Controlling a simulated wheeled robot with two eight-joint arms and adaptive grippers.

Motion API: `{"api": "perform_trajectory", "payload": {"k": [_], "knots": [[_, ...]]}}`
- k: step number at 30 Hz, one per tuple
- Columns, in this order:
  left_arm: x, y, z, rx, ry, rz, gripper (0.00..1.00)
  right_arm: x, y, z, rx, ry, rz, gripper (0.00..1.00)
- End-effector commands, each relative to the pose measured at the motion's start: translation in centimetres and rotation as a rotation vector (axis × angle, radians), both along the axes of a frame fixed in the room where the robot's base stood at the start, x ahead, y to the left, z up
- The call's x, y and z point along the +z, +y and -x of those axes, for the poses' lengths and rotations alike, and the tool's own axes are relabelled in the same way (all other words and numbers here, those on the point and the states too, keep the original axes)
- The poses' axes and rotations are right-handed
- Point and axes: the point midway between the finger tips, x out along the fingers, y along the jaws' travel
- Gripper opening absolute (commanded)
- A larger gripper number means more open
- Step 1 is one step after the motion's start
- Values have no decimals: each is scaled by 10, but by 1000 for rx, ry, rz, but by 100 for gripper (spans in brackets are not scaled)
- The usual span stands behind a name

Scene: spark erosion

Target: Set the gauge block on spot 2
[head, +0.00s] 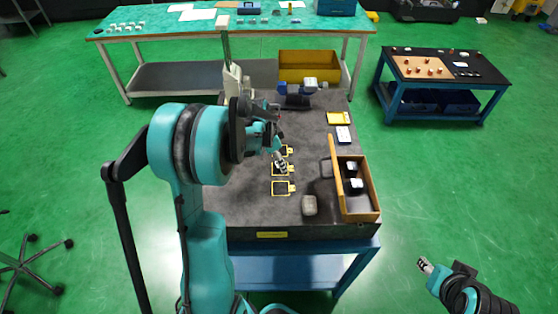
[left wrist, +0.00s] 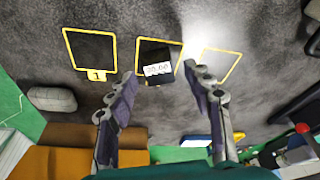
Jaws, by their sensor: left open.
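The gauge block (left wrist: 154,54) is dark with a white label reading 30.00. In the left wrist view it stands in the middle yellow outline, spot 2 (left wrist: 138,58), and seems to cover the number tag. Spot 1 (left wrist: 93,50) is empty to its left, and a third outline (left wrist: 226,65) lies right under glare. My left gripper (left wrist: 160,88) is open, its fingers apart on either side of the block, with no visible contact.
A wooden tray (head: 375,205) with white-topped items stands right of the spots. A grey rounded object (head: 309,205) lies near the front edge. A blue-and-white device (head: 297,90) and a yellow bin (head: 309,66) are behind.

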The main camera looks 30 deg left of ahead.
Motion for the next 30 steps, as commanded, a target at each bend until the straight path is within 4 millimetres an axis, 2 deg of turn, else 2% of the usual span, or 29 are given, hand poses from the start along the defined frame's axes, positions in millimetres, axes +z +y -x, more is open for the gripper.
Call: {"api": "perform_trajectory", "payload": {"k": [6,12,20,23,25,30], "knots": [[48,7,11,1,0,0,51,13,0,0,0,0,0,40],[87,14,20,2,0,0,51,21,0,0,0,0,0,40],[112,13,27,9,-2,-3,51,24,0,0,0,0,0,40],[123,-4,36,50,-13,-14,51,24,0,0,0,0,0,40],[135,-25,47,103,-32,-25,51,24,0,0,0,0,0,40],[158,-80,90,276,-109,-36,51,24,0,0,0,0,0,40]]}}
